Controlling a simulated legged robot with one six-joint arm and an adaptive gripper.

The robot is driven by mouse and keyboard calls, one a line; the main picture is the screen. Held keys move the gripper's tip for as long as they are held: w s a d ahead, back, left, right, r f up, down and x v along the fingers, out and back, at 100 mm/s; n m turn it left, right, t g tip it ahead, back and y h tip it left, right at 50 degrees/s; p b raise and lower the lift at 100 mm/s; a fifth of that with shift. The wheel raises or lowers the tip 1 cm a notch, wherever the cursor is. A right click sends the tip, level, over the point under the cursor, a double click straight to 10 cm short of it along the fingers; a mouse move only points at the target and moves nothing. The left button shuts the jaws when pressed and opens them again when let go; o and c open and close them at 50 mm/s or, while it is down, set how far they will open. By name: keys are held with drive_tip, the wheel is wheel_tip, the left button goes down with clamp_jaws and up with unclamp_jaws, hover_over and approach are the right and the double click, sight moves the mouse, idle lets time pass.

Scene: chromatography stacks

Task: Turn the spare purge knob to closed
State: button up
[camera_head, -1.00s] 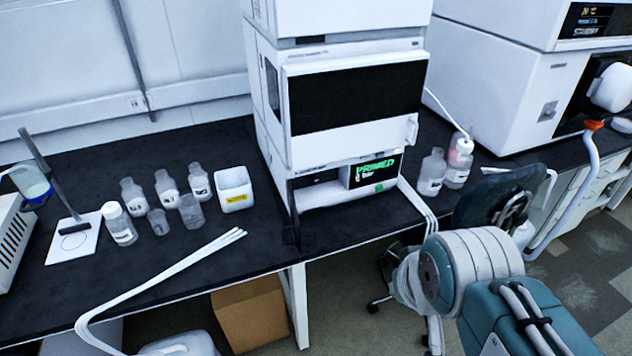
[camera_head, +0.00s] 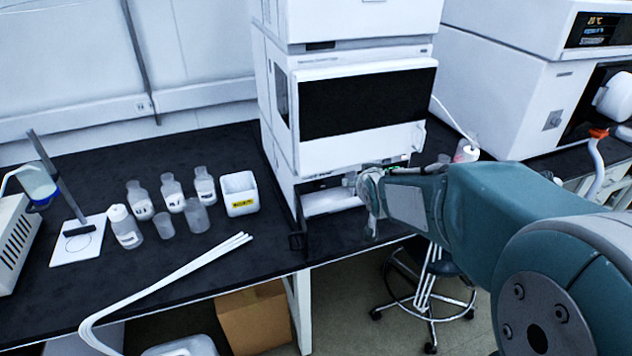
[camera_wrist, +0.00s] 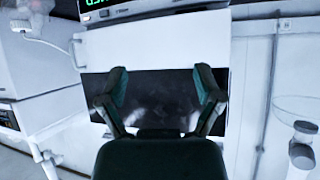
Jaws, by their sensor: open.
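The chromatography stack (camera_head: 350,150) stands on the black bench, with a dark window in its middle module. A small open lower bay (camera_head: 330,200) shows under that window. I cannot make out the spare purge knob in either view. My gripper (camera_head: 368,190) is in front of the lower bay and hides the green display area there. In the wrist view, which looks turned upside down, my gripper (camera_wrist: 163,87) is open and empty, with its two fingers spread before the dark window (camera_wrist: 150,100). Part of a green-lit display (camera_wrist: 96,4) shows at the top edge.
A white box with a yellow label (camera_head: 239,194) and several bottles stand left of the stack. White tubes (camera_head: 190,262) lie across the bench front. A second instrument (camera_head: 520,90) stands at the right. A stool (camera_head: 430,290) is below the bench.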

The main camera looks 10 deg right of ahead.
drive_tip(key=w+a+f+t+y, duration=0.1)
drive_tip(key=w+f+t+y, duration=0.15)
drive_tip(key=w+f, duration=0.75)
drive_tip(key=t+y, duration=0.2)
drive_tip(key=t, duration=0.2)
approach(320, 188)
drive_tip(key=shift+g, duration=0.25)
drive_tip(key=x, duration=1.1)
drive_tip(key=shift+r, duration=0.3)
drive_tip(key=c, duration=1.2)
